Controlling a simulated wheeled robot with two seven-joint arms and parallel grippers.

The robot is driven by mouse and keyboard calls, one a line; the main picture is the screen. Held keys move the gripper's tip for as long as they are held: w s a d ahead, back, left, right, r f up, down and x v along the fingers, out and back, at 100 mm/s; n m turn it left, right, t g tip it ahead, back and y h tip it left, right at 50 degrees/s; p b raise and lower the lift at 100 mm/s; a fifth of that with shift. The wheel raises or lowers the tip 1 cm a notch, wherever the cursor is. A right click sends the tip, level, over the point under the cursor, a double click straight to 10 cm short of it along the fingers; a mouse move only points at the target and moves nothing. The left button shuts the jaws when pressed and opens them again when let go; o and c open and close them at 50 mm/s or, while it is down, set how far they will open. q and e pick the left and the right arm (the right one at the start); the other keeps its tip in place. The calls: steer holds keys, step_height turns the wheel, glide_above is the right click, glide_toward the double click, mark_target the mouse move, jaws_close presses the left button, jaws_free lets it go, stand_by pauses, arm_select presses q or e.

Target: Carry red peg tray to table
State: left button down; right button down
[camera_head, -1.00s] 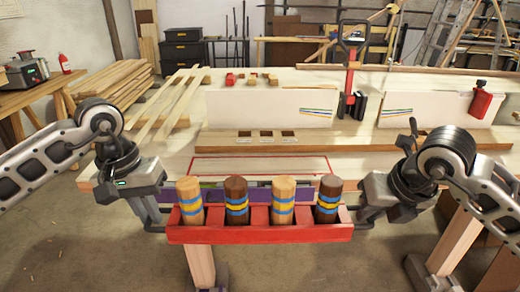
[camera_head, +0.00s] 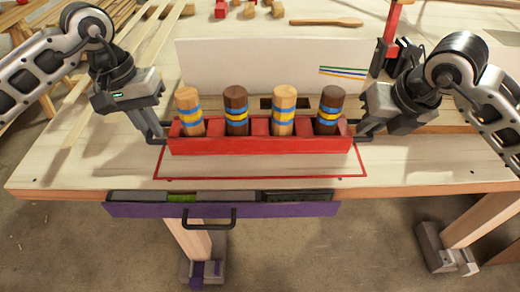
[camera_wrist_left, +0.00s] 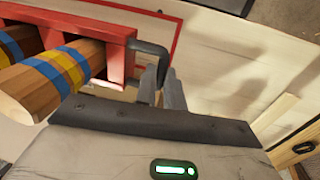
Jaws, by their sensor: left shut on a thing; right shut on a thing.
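The red peg tray (camera_head: 262,144) is level between my two grippers, over the near part of the wooden table (camera_head: 60,165). Its pegs stand upright in it, light and dark wood by turns, with blue and yellow bands. My left gripper (camera_head: 158,138) is shut on the dark handle at the tray's left end; the handle and fingers also show in the left wrist view (camera_wrist_left: 165,85). My right gripper (camera_head: 364,134) is shut on the right end handle. A red outlined rectangle (camera_head: 262,177) shows on the tabletop below and around the tray. I cannot tell whether the tray touches the table.
A purple drawer (camera_head: 150,210) with a black handle stands open under the table's front edge. A white upright board (camera_head: 300,58) stands behind the tray. A red and black clamp (camera_head: 392,50) is behind my right gripper.

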arm_select(q)
steer(key=shift+s, duration=0.15)
arm_select(e)
steer(key=shift+s, duration=0.15)
arm_select(q)
steer(key=shift+f, duration=0.1)
arm_select(e)
steer(key=shift+f, duration=0.1)
